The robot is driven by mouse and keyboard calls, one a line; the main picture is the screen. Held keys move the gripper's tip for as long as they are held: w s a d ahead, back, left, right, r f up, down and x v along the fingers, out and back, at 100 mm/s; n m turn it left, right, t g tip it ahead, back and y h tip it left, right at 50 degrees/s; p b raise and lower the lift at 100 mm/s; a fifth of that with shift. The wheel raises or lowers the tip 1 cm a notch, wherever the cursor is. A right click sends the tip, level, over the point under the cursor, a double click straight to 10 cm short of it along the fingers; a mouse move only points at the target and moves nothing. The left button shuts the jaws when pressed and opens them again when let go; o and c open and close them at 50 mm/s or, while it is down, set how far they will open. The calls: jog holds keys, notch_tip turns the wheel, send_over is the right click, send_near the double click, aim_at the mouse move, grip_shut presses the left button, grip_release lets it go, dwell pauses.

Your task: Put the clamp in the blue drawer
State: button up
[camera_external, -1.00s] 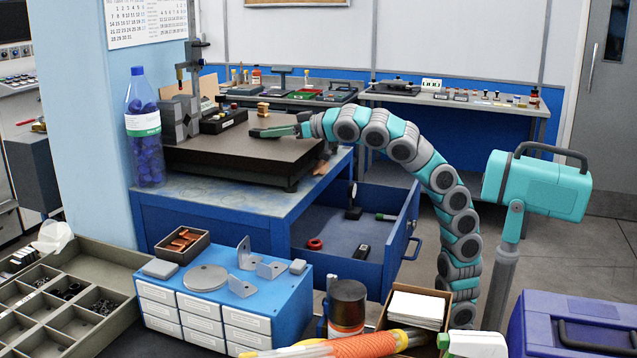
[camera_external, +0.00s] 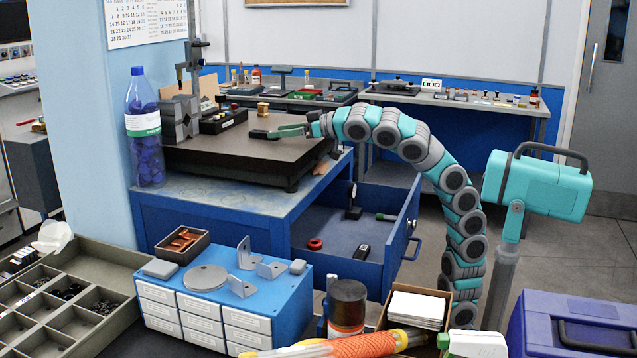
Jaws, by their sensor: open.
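My gripper (camera_external: 290,130) is open above the right part of the dark surface plate, its teal fingers pointing left. A small dark piece (camera_external: 260,134) lies at the fingertips, low over the plate; it may be the clamp, but it is too small to tell for sure. I cannot tell whether the fingers touch it. The blue drawer (camera_external: 398,246) stands open below the bench.
The surface plate (camera_external: 215,153) sits on the blue bench, with grey blocks (camera_external: 180,118), a black box (camera_external: 223,121) and a small brass-coloured piece (camera_external: 263,108) toward its back. A blue cabinet (camera_external: 290,315) stands in front. The drawer's middle floor is clear.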

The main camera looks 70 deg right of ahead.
jog(key=v, duration=0.8)
jog(key=shift+o, duration=0.4)
jog(key=shift+s+r, duration=0.1)
jog(key=shift+s, duration=0.5)
jog(key=shift+r, duration=0.1)
jog(key=shift+w+r+p, duration=0.25)
jog(key=shift+w+p, duration=0.05)
jog(key=shift+p, duration=0.25)
jog(key=g+p, duration=0.2)
jog(key=p, duration=0.3)
send_near(266, 132)
jog(key=shift+w+r, duration=0.1)
jog(key=shift+r, duration=0.65)
jog(key=shift+w+a+f+g+p, duration=0.1)
jog(key=shift+w+a+g+p, duration=0.1)
jog(key=shift+w+g+p, duration=0.35)
jog(key=shift+w+a+f, duration=0.1)
jog(key=shift+w+f, duration=0.3)
jog(key=shift+d+x, duration=0.25)
jog(key=shift+x, duration=1.45)
jog(key=shift+d+x, duration=0.2)
jog(key=shift+x, duration=1.5)
jog(key=shift+s+f, duration=0.1)
jog(key=shift+f, duration=0.1)
grip_shut()
